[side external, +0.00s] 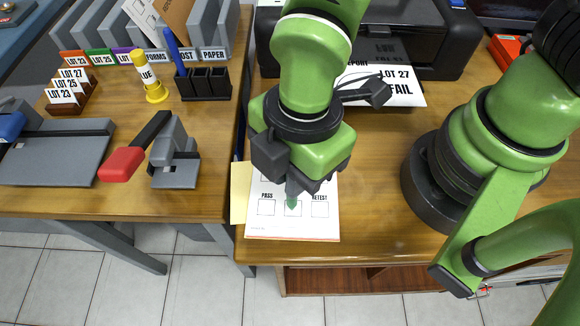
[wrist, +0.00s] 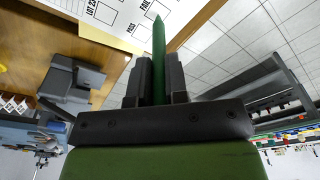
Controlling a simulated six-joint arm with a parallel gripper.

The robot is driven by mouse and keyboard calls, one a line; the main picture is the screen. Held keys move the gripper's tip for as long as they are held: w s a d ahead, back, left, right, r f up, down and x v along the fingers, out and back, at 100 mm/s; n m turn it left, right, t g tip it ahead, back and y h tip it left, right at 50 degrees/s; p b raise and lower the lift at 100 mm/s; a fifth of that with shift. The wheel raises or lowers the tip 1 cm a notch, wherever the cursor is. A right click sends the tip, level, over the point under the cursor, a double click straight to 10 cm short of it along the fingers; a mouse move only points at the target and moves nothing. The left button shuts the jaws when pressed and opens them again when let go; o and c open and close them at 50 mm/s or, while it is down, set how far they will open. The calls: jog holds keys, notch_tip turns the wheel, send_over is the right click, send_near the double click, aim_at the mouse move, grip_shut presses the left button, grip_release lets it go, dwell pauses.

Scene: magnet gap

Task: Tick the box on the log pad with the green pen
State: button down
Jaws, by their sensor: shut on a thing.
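The log pad (side external: 255,228) is a white sheet near the front edge of the wooden desk, with a row of printed boxes. Its left box (side external: 266,208) is labelled PASS and its right box (side external: 319,210) RETEST; both look empty. My gripper (side external: 293,187) is over the pad, shut on the green pen (wrist: 158,50). The pen's green tip points down at the middle box, whose label is hidden in the side view. The wrist view shows PASS and FAIL lettering on the pad (wrist: 107,14). I cannot tell whether the tip touches the paper.
A printed sheet (side external: 405,92) reading LOT 27 FAIL lies in front of a black printer (side external: 430,40). To the left stand a black pen holder (side external: 207,84) with a blue pen, a glue stick (side external: 150,75) and a red-handled grey device (side external: 174,155). Yellow paper (side external: 240,190) shows beside the pad.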

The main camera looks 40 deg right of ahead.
jog(key=shift+d, duration=0.3)
dwell(0.5)
jog(key=shift+r, duration=2.95)
jog(key=shift+w, duration=0.1)
jog(key=w+d+r+m, duration=0.1)
jog(key=w+d+m, duration=0.2)
jog(key=d+m, duration=0.3)
jog(key=w+d+r+m+t+h, duration=0.1)
jog(key=w+d+m, duration=0.3)
jog(key=d+m, duration=0.2)
jog(key=w+d+r+m, duration=0.1)
jog(key=w+d+m, duration=0.3)
jog(key=d, duration=0.5)
jog(key=shift+w+m, duration=0.15)
jog(key=shift+m, duration=0.75)
